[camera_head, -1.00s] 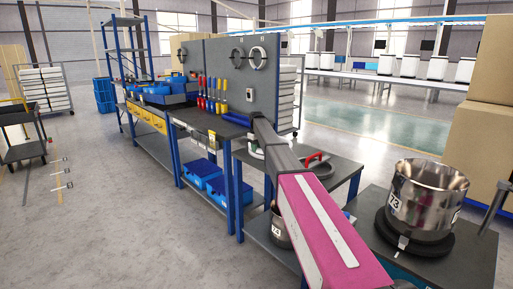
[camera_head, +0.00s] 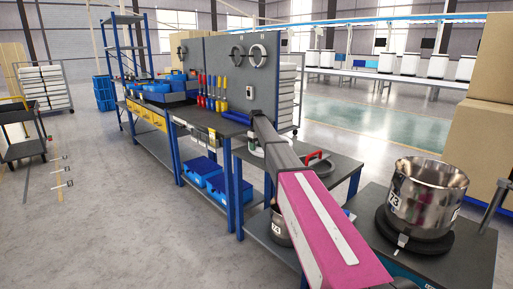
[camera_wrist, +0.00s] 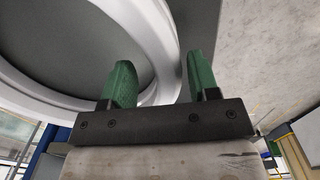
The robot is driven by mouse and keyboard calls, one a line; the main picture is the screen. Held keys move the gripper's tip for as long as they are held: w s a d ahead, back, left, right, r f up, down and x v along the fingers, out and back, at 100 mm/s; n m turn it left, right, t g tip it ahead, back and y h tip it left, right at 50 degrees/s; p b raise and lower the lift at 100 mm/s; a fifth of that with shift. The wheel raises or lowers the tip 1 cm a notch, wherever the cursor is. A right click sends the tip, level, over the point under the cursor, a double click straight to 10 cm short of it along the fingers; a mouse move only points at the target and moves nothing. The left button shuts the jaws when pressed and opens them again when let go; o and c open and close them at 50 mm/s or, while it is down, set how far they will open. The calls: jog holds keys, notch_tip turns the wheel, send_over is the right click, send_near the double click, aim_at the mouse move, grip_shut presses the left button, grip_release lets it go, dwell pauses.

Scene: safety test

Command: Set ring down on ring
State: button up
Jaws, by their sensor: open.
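A large white ring (camera_wrist: 160,32) lies on a dark grey surface in the wrist view, cut off by the top and left edges. My gripper (camera_wrist: 165,80) is open, with green fingers. One finger is over the ring's inner side and the other beyond its outer edge, with the ring's band between them. I cannot tell whether they touch it. In the head view a bit of white and green (camera_head: 252,145) shows beside my arm, which hides most of that spot.
A dark table (camera_head: 340,172) behind my arm bears a red-handled item (camera_head: 316,155). A steel pot (camera_head: 427,195) marked 73 stands on a black base at the right. A workbench (camera_head: 205,122) with screwdrivers and blue bins is on the left. The floor at left is open.

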notch_tip(320, 180, up, 18)
jog(key=shift+f, duration=0.15)
dwell(1.2)
jog(key=shift+a, duration=0.1)
dwell(0.4)
